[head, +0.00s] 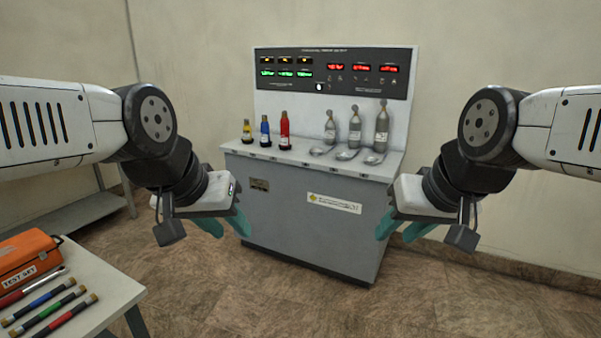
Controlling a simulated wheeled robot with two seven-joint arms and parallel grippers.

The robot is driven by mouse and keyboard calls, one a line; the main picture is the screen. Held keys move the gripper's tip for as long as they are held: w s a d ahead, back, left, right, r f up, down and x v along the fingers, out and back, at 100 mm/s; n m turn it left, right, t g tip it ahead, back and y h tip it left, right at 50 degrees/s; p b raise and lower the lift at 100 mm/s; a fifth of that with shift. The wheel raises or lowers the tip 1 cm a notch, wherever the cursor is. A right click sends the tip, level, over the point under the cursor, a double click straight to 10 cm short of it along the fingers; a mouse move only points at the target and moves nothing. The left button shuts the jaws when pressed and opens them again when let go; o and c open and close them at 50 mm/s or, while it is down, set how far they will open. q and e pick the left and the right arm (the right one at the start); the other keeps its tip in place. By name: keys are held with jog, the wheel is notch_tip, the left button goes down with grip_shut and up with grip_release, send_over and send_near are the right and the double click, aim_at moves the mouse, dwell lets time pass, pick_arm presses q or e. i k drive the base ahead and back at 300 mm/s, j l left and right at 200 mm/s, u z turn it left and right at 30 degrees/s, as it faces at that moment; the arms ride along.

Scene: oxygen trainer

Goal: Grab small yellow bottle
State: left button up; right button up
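The small yellow bottle (247,132) stands upright at the left end of the grey console top, in a dark round base. It is the shortest of three coloured bottles, left of the blue bottle (265,132) and the red bottle (284,131). My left gripper (226,226) is in front of the console's left side, lower in the picture than the yellow bottle and apart from it. Its teal fingers are spread and hold nothing. My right gripper (401,229) is in front of the console's right side, its teal fingers also spread and empty.
The console (300,205) has a raised display panel (335,72) at its back. Several grey bottles, one of them here (382,127), and shallow dishes (346,155) occupy its right half. A table (110,285) at lower left holds an orange case (28,262) and several coloured rods.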

aim_at(247, 130)
jog(key=i+u, duration=0.15)
jog(key=i, duration=0.3)
jog(key=i+l+u, duration=0.15)
jog(key=i, duration=0.25)
jog(key=i+l+u, duration=0.2)
jog(key=i, duration=0.25)
jog(key=i+l+u, duration=0.15)
jog(key=i, duration=0.25)
jog(key=i+l+u, duration=0.2)
jog(key=i, duration=0.4)
jog(key=i+u, duration=0.25)
jog(key=i, duration=0.35)
jog(key=i+l+u, duration=0.2)
jog(key=i+l, duration=0.15)
jog(key=i, duration=0.2)
jog(key=i+l+u, duration=0.25)
jog(key=i+l, duration=0.15)
jog(key=i, duration=0.15)
